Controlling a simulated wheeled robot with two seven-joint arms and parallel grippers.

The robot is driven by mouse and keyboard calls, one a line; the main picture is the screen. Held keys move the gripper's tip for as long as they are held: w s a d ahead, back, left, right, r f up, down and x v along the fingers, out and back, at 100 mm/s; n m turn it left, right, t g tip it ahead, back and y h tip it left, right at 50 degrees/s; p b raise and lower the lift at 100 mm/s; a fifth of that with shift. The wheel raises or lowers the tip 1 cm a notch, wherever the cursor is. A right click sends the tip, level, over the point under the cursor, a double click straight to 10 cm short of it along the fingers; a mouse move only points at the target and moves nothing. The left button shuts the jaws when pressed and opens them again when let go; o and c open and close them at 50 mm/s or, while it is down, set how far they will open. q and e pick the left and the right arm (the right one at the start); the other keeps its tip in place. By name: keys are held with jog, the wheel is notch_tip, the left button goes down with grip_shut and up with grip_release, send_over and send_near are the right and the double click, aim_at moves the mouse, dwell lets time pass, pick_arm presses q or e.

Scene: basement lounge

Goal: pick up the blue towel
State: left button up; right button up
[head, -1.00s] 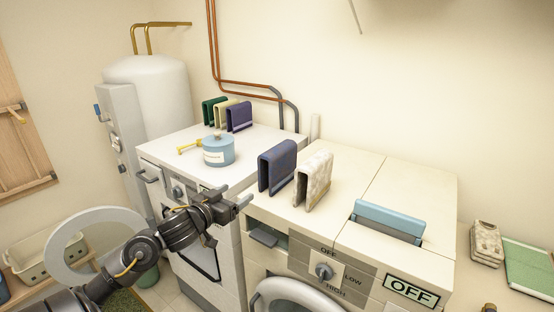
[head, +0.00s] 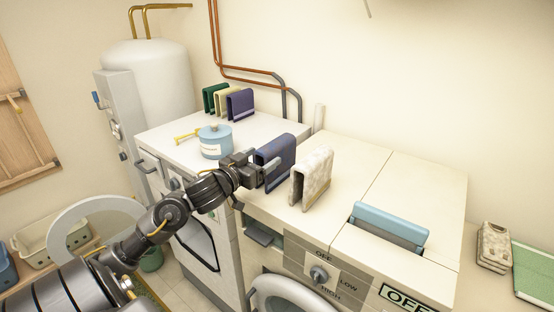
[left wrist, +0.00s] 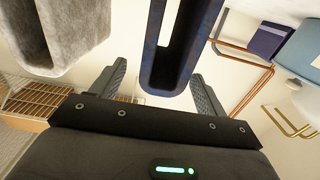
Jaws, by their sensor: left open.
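The blue towel (head: 276,163) is dark and folded, standing upright on the white washer top (head: 345,160). My left gripper (head: 266,172) is open at the towel's near left edge. In the left wrist view the blue towel (left wrist: 178,70) reaches between the two open fingers (left wrist: 158,70), one on each side, with a visible gap to each. The fingers are not closed on it. My right gripper is not in view.
A speckled whitish towel (head: 311,177) stands close to the right of the blue one. A light blue pot (head: 215,144) and green, cream and purple towels (head: 240,104) stand on the left machine. A light blue flap (head: 390,222) rises at the right.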

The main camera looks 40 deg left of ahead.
aim_at(270, 149)
pick_arm(q)
jog(key=shift+w+r, duration=0.1)
jog(key=shift+r, duration=0.05)
jog(key=w, duration=0.1)
jog(key=w+p, duration=0.1)
jog(key=w, duration=0.1)
jog(key=w+p, duration=0.1)
jog(key=shift+w+a+r, duration=0.1)
jog(key=shift+w+a, duration=0.15)
jog(key=shift+w, duration=0.35)
jog(key=shift+s, duration=0.1)
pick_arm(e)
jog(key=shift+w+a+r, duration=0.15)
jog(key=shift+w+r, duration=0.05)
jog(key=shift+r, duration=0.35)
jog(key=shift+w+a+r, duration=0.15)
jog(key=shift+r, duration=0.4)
pick_arm(q)
jog(key=c, duration=1.1)
jog(key=shift+c, duration=0.3)
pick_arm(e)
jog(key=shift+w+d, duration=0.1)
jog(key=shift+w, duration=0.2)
